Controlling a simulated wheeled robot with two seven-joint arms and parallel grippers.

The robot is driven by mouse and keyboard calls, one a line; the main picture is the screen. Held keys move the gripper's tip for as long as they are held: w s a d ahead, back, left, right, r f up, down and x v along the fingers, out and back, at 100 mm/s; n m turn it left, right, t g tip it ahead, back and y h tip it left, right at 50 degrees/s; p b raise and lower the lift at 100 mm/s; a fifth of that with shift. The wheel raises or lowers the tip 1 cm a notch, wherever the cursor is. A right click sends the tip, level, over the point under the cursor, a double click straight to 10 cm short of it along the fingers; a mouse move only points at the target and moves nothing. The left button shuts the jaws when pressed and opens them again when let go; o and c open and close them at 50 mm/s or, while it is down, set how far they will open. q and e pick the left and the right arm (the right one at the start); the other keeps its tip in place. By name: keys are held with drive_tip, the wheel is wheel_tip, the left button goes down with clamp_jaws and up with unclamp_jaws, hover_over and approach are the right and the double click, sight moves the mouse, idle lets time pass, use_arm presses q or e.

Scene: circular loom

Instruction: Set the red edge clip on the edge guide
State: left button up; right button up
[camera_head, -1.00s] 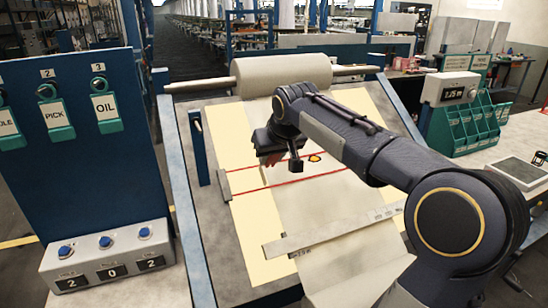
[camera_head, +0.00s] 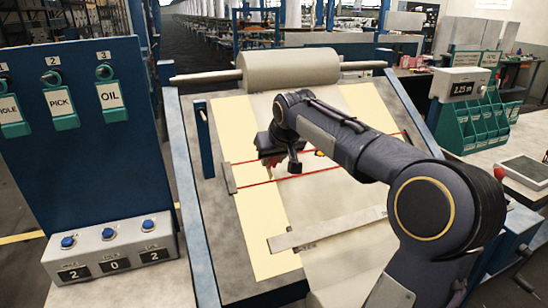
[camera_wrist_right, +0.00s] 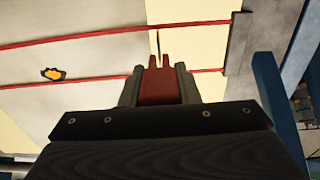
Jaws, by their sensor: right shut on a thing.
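My right gripper (camera_head: 270,166) is over the left part of the sloped cloth bed. It is shut on the red edge clip (camera_wrist_right: 158,86), whose two prongs point away from the jaws in the right wrist view. In the head view the clip is small and mostly hidden by the gripper. A grey bar (camera_head: 229,178), which looks like the edge guide, stands at the left ends of two red lines; it also shows in the right wrist view (camera_wrist_right: 239,42). The clip is apart from this bar, over the pale yellow strip. My left gripper is not in view.
A cloth roll (camera_head: 290,68) lies across the back of the bed. A flat metal ruler (camera_head: 325,230) crosses the front. An orange patch (camera_wrist_right: 54,73) lies between the red lines. A blue panel (camera_head: 85,150) and a button box (camera_head: 110,248) stand at left.

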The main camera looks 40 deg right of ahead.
sight(271, 163)
drive_tip(key=shift+x, duration=0.8)
drive_tip(key=shift+f+b, duration=0.2)
drive_tip(key=shift+b, duration=0.1)
drive_tip(key=shift+x, duration=0.85)
drive_tip(key=o, duration=1.2)
drive_tip(key=shift+r, duration=0.1)
drive_tip(key=shift+c, duration=0.2)
drive_tip(key=v, duration=0.7)
drive_tip(key=shift+s+r+b, duration=0.2)
drive_tip(key=shift+r+b, duration=0.1)
drive_tip(key=shift+r, duration=0.05)
